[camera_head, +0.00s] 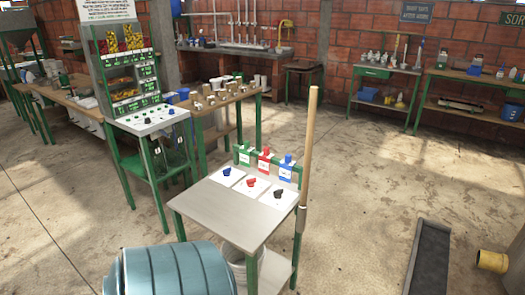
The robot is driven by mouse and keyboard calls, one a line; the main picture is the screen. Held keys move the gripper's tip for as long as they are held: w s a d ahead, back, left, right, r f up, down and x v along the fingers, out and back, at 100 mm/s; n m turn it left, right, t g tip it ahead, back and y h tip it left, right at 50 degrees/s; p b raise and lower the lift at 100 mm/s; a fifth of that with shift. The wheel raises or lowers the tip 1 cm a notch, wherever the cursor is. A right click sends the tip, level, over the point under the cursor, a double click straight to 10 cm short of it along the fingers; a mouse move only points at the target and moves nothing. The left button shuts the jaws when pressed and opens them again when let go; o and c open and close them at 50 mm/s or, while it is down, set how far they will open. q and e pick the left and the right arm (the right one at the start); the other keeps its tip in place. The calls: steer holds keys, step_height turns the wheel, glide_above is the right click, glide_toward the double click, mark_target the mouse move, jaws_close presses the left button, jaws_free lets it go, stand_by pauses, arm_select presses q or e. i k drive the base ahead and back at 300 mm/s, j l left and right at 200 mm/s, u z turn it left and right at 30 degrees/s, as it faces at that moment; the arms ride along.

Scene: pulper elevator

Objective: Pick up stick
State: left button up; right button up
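A long, light wooden stick (309,150) stands almost upright at the right edge of a small grey-topped table (215,210) with green legs. Its top rises well above the table. A darker sleeve-like part (301,220) shows on it near the table's edge. Its lower end is hard to make out beside the table leg. Neither of my grippers is in view.
The table holds white cards with blue, red and dark items, and green, red and blue holders (264,162) behind. A ribbed teal drum-like object (175,270) stands at the front. A dark channel (428,262) and yellow pipe (492,262) lie right. Floor between is clear.

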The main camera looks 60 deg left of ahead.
mark_target(314, 90)
steer(key=u, duration=1.7)
